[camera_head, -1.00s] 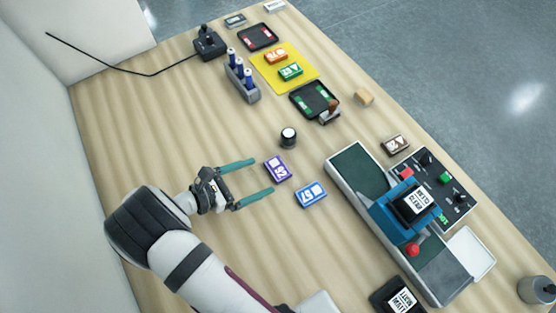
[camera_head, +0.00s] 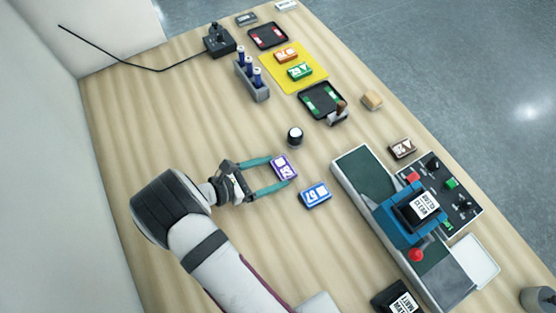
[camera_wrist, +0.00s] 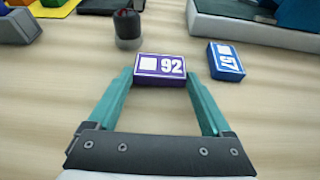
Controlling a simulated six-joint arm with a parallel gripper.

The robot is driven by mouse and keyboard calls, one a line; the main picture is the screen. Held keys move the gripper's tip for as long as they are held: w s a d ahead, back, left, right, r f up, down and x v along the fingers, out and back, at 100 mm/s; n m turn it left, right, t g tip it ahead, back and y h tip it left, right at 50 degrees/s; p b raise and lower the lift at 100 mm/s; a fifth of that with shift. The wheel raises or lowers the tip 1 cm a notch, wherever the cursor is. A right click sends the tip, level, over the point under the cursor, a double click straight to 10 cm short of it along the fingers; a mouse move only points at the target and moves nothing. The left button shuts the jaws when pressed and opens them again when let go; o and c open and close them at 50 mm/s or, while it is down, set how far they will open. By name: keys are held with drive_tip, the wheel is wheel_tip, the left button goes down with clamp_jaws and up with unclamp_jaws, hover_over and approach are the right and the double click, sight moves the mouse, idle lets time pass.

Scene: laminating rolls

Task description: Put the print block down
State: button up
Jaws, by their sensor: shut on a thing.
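A purple print block marked 92 (camera_head: 284,168) is between the teal fingertips of my gripper (camera_head: 277,173), near the middle of the table. In the wrist view the purple block (camera_wrist: 160,66) lies flat, number upright, with a fingertip against each short end. My gripper (camera_wrist: 160,76) is shut on it. The block is at or very near the table top; I cannot tell whether there is a gap under it. A blue block marked 57 (camera_head: 315,196) lies apart, just to the right; it also shows in the wrist view (camera_wrist: 226,62).
A dark round-topped piece (camera_head: 295,137) stands close behind the purple block. A laminating machine (camera_head: 346,174) fills the right side. A yellow mat (camera_head: 312,84) with orange and green blocks, a pen rack (camera_head: 259,95) and trays lie farther back. Bare wood is left of my gripper.

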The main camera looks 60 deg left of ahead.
wheel_tip(320, 180, up, 4)
drive_tip(key=shift+r, duration=0.2)
drive_tip(key=w+d+r+m+h, duration=0.1)
drive_tip(key=w+d+r+h, duration=0.1)
drive_tip(key=w+d+r, duration=0.9)
drive_tip(key=w+d+r+m+h, duration=0.1)
drive_tip(key=w+d+r+m, duration=0.1)
drive_tip(key=w+d+r, duration=1.15)
drive_tip(key=d+r, duration=0.4)
drive_tip(key=d, duration=0.2)
drive_tip(key=w+d+r+h, duration=0.1)
drive_tip(key=w+d+r, duration=0.3)
drive_tip(key=d+r, duration=0.4)
drive_tip(key=shift+d+r+g, duration=0.15)
drive_tip(key=shift+d+g, duration=0.25)
drive_tip(key=shift+d, duration=0.35)
